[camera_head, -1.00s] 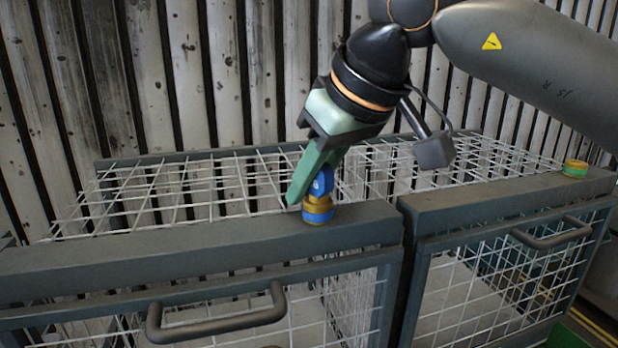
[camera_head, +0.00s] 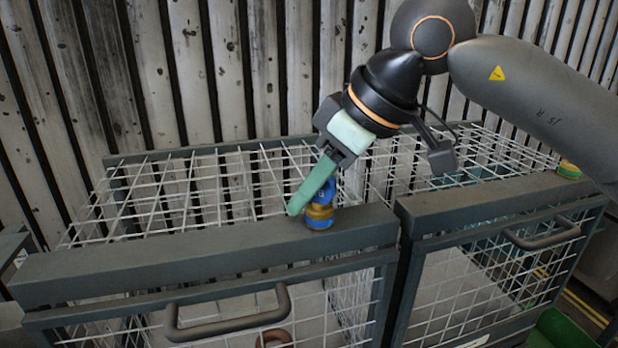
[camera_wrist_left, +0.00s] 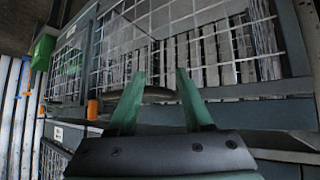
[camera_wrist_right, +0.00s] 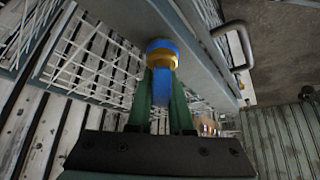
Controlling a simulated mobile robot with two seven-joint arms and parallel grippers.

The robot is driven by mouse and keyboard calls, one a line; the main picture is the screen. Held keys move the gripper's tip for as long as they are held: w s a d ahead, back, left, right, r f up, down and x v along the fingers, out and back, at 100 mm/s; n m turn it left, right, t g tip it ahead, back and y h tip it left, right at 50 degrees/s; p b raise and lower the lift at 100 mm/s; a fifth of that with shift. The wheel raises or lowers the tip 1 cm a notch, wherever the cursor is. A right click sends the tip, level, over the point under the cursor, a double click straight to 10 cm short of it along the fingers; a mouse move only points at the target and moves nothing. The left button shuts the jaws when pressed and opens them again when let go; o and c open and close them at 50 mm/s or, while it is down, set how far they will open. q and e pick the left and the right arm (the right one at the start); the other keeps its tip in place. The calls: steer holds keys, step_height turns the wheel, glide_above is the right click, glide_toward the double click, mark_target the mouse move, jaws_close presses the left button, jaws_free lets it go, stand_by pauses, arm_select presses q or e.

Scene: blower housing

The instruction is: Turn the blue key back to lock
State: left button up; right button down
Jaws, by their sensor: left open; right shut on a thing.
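The blue key (camera_head: 327,190) stands in a round yellow and blue lock (camera_head: 320,213) on the top rail of the left mesh cage. My right gripper (camera_head: 311,190) comes down from the upper right at a slant and is shut on the key. In the right wrist view the blue key (camera_wrist_right: 161,88) sits between the two green fingers, with the lock (camera_wrist_right: 161,53) just past the fingertips. My left gripper (camera_wrist_left: 155,75) is open and empty in the left wrist view, facing a cage front with a handle. It is not in the head view.
The left cage's top rail (camera_head: 200,252) and door handle (camera_head: 230,322) lie below the lock. A second cage (camera_head: 490,205) stands to the right, with another yellow and green lock (camera_head: 569,170) on its rail. A slatted wall (camera_head: 230,80) is behind.

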stand_by(0.3)
steer(key=c, duration=0.7)
jaws_free()
steer(key=shift+c, duration=0.2)
